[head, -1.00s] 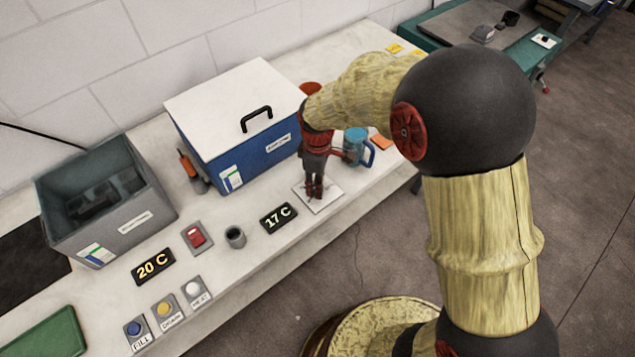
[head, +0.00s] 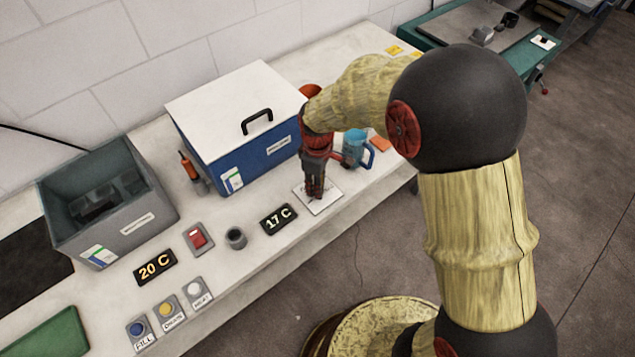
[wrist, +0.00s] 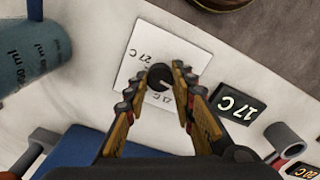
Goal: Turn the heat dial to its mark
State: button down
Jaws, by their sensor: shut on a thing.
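The heat dial (wrist: 158,72) is a round black knob with a pale pointer line, on a white square plate (wrist: 140,45). The plate (head: 329,203) also shows in the head view near the bench's front edge. The knob is hidden behind my gripper (head: 316,192) in the head view.
A dark display (head: 278,219) beside the plate reads 17 C; another display (head: 155,267) reads 20 C. A blue box (head: 240,160) with a white lid stands behind, and a blue jug (head: 355,148) stands close to the right of my gripper.

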jog(key=m+p, duration=0.4)
jog(key=m, duration=0.1)
jog(key=shift+r, duration=0.15)
jog(key=m+p, duration=0.2)
jog(key=m, duration=0.3)
jog(key=shift+m, duration=0.3)
jog(key=c, duration=1.5)
grip_release()
notch_tip(320, 180, up, 12)
